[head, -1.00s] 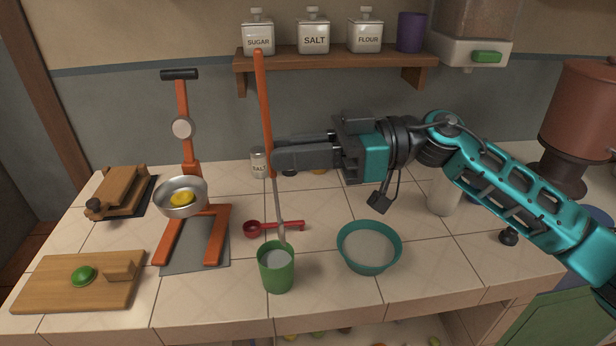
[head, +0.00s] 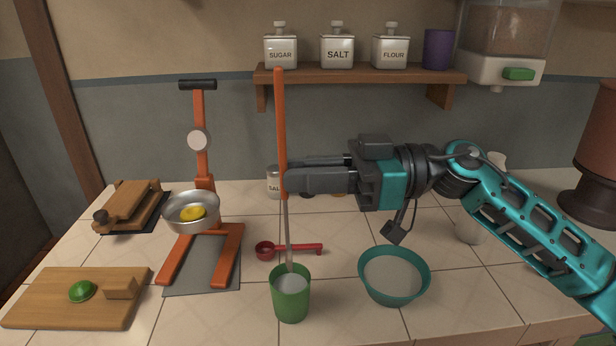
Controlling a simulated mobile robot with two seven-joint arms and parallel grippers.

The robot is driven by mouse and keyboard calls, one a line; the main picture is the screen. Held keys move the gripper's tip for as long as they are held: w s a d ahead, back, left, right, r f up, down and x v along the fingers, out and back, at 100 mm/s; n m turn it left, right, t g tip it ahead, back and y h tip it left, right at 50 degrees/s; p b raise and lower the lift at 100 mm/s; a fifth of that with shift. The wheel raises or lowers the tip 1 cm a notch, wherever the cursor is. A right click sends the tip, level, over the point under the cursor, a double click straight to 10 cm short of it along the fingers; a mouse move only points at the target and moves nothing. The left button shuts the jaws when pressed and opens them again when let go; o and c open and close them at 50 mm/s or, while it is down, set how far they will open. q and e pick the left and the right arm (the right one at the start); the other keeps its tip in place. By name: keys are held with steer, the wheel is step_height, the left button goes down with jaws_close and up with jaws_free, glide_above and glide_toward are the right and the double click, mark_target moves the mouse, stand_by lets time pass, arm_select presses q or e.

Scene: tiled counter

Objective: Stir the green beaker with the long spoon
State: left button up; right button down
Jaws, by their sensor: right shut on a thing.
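The green beaker (head: 291,302) stands upright near the front of the counter with pale contents inside. The long spoon (head: 280,120) has an orange handle and a thin metal shaft. It stands almost upright, and its lower end goes down into the beaker's mouth, where its tip is hidden. My right gripper (head: 286,180) comes in from the right and is shut on the lower part of the orange handle, well above the beaker. My left gripper is not in view.
A teal bowl (head: 394,276) stands right of the beaker, and a red measuring spoon (head: 290,249) lies behind it. An orange stand with a metal pan (head: 191,212) is at left, with a cutting board (head: 75,312) in front. A shelf (head: 360,74) with jars hangs behind.

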step_height(320, 180, down, 8)
steer(key=shift+r+b, duration=0.1)
steer(key=shift+b, duration=1)
steer(key=shift+f, duration=0.45)
